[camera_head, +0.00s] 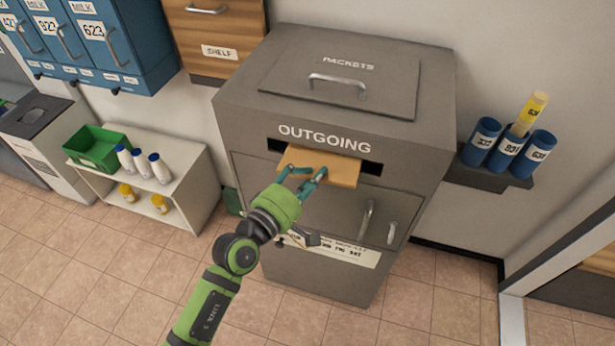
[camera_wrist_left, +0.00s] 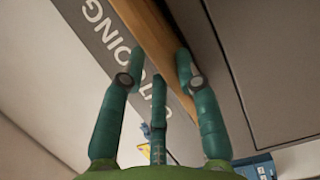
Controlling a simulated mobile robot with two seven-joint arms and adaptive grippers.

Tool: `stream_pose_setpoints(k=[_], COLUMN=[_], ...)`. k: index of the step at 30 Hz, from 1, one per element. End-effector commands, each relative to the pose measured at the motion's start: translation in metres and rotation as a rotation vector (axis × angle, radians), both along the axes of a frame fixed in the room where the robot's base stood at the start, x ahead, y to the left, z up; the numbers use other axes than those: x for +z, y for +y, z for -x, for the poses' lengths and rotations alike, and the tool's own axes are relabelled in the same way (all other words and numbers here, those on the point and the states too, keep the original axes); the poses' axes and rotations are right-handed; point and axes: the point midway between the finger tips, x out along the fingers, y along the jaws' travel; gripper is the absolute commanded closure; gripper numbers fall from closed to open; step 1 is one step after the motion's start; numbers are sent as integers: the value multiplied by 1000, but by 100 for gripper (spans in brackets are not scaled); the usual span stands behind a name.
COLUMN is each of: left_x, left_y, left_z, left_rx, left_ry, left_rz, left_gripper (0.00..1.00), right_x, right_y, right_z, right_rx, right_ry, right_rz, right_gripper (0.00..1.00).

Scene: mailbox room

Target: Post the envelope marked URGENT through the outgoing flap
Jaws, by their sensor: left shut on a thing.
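A tan envelope (camera_head: 325,165) is at the dark slot under the OUTGOING label on the grey outgoing box (camera_head: 420,155). Its far edge is at or inside the slot and its near part sticks out. My left gripper (camera_head: 303,178) is shut on the near edge of the envelope. In the left wrist view the fingers (camera_wrist_left: 160,85) lie on both sides of the tan envelope (camera_wrist_left: 155,35), and the OUTGOING lettering shows beside it. No URGENT mark can be read on the visible face. My right gripper is not in view.
The box top has a PACKETS lid (camera_head: 340,80) with a handle. Blue tubes (camera_head: 507,152) stand on a wall shelf at the right, one with a yellow tube. A white shelf (camera_head: 195,180) with a green bin (camera_head: 97,148) and bottles stands left. The floor in front is clear.

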Motion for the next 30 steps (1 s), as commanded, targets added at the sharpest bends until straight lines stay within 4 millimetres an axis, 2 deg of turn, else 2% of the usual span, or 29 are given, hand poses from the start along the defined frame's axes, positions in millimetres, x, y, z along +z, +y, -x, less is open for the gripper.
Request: stream_pose_setpoints(k=[21,22,24,30], left_x=[1,1,1,0], left_y=[-12,-11,-11,-11], left_z=[-35,-34,-34,-34], left_rx=[0,0,0,0], left_ry=[-2,-2,-2,0], left_rz=[2,1,1,-1], left_gripper=[100,59,32,32], right_x=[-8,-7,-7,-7], right_y=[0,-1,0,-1], right_z=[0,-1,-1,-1], right_rx=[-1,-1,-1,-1], right_ry=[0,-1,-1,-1], right_rz=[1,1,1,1], right_gripper=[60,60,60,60])
